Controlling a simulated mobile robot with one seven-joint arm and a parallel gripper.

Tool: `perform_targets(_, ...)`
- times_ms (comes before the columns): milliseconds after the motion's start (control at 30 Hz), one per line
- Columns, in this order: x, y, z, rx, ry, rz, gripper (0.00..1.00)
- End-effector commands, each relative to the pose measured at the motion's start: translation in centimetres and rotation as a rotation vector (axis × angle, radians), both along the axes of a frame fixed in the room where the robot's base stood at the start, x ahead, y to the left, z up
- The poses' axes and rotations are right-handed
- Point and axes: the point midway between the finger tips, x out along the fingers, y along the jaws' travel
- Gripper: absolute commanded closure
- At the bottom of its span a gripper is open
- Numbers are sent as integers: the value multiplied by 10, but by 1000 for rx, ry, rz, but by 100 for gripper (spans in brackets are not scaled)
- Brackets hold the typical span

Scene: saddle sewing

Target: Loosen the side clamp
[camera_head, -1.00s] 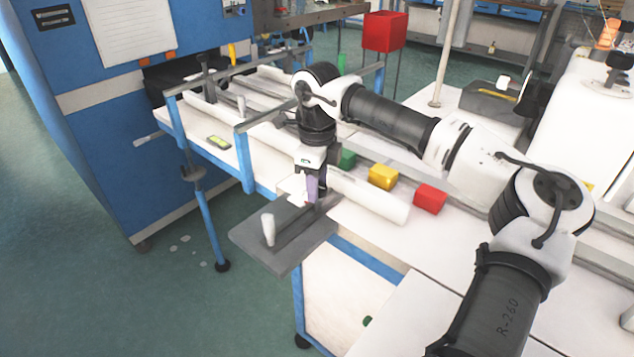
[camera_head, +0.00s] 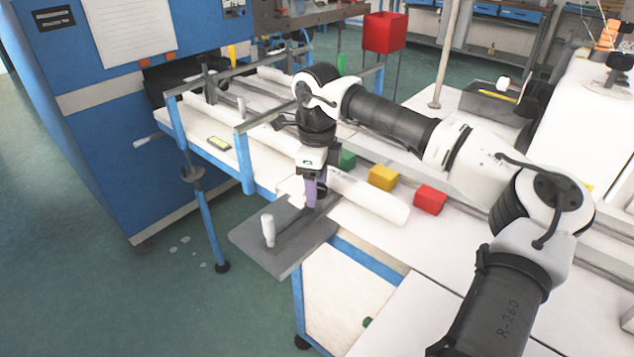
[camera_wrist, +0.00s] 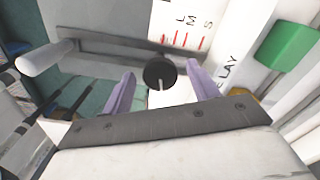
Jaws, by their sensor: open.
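A round black knob (camera_wrist: 159,71) with a pale pointer line shows in the wrist view; I take it to be the side clamp's knob. My gripper (camera_wrist: 161,74) is open, with one purple finger on each side of the knob and visible gaps between. In the head view my gripper (camera_head: 316,195) points down at the inner end of the grey plate (camera_head: 275,262), and the knob is mostly hidden behind the fingers. A white upright handle (camera_head: 268,230) stands on the plate; it also shows in the wrist view (camera_wrist: 46,60).
A scale marked L, M, S (camera_wrist: 187,30) lies beside the knob. Green (camera_head: 347,159), yellow (camera_head: 383,177) and red (camera_head: 430,199) blocks stand right of my gripper, behind a white roller (camera_head: 370,196). A blue post (camera_head: 245,160) rises to the left. Floor is open beyond the plate.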

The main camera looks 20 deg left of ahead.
Motion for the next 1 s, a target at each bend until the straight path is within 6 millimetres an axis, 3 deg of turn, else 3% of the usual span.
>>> perform_targets(267,1,0,11,1,-3,-2,40)
perform_targets(700,0,1,105,1,-4,-1,40)
perform_targets(1000,-1,0,137,1,0,0,40)
